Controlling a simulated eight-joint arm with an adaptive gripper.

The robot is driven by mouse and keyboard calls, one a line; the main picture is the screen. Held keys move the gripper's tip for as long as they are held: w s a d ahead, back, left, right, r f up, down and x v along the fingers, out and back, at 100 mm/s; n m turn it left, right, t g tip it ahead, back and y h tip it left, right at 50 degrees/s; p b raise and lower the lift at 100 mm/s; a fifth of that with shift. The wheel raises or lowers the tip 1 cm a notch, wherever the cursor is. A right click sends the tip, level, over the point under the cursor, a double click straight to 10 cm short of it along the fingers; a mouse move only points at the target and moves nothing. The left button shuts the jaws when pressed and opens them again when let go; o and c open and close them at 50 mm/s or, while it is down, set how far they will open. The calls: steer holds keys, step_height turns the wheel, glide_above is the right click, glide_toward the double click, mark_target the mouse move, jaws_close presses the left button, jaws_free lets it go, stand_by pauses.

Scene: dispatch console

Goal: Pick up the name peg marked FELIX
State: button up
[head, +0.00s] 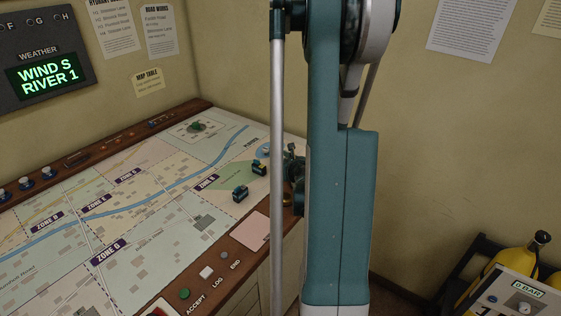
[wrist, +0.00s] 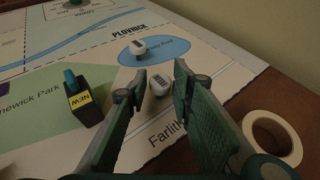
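In the wrist view, a white rounded peg (wrist: 159,85) with a dark marking sits on the map between and just beyond my open fingertips. Neither marking is legible, so I cannot tell which peg, if either, reads FELIX. My gripper (wrist: 161,74) is open, with nothing between its green fingers. In the head view, my gripper (head: 291,168) is low over the map's right end, partly hidden by my arm.
A dark block with a teal top and yellow label (wrist: 80,98) stands left of my fingers. A tape roll (wrist: 272,137) lies on the wooden edge at right. The head view shows small dark vehicles (head: 240,193) and a pink pad (head: 252,232) near the console's front.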

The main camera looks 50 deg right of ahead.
steer(key=shift+c, duration=1.3)
steer(key=shift+r, duration=0.1)
step_height(320, 180, up, 10)
steer(key=p, duration=0.2)
steer(key=shift+p, duration=0.4)
